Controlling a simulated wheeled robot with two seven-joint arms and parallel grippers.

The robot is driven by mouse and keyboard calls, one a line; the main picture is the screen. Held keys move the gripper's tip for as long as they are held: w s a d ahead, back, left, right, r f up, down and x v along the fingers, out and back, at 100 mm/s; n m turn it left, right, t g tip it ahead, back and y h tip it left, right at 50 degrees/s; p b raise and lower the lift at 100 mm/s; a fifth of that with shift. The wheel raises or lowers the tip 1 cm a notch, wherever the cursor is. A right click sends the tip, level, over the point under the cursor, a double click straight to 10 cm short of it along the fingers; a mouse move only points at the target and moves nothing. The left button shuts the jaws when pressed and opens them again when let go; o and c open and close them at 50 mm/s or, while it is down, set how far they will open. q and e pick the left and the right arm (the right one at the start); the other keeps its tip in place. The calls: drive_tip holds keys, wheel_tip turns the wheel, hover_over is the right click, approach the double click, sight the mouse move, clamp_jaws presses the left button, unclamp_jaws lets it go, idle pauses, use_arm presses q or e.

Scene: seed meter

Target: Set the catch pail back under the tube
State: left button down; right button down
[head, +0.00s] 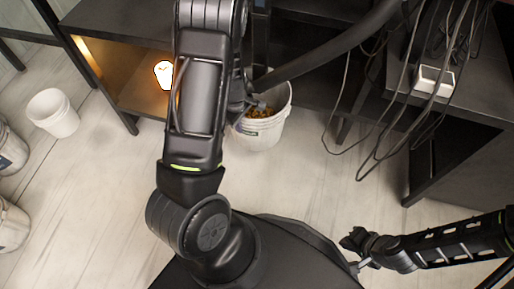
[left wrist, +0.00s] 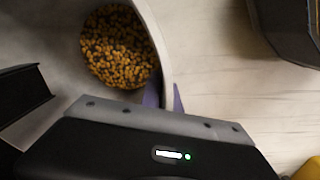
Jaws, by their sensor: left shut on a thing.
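The white catch pail (head: 265,133) stands low near the dark furniture in the head view, partly hidden by my left arm. Yellow-brown grains lie inside it. The left wrist view shows its pale wall (left wrist: 160,40) and the grains (left wrist: 120,45) up close. My left gripper (head: 250,108) is at the pail's left rim and shut on the pail; the exact contact is mostly hidden. My right gripper (head: 356,252) is away at lower right, too small to judge.
Another white bucket (head: 52,113) stands on the floor at left, with more buckets (head: 8,150) at the left edge. A lit shelf (head: 120,75) holds a glowing lamp (head: 163,74). Loose cables (head: 375,125) hang at right beside a dark cabinet (head: 465,150). The middle floor is clear.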

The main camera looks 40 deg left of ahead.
use_arm(q)
drive_tip(key=shift+w+r, duration=0.45)
drive_tip(key=shift+r, duration=0.3)
drive_tip(key=shift+f, duration=0.15)
drive_tip(key=b, duration=0.6)
hover_over(244, 147)
wheel_tip(244, 147, down, 12)
drive_tip(key=shift+r, duration=0.1)
drive_tip(key=shift+f, duration=0.45)
wheel_tip(244, 147, down, 5)
drive_tip(key=b, duration=0.3)
drive_tip(key=shift+f, duration=0.1)
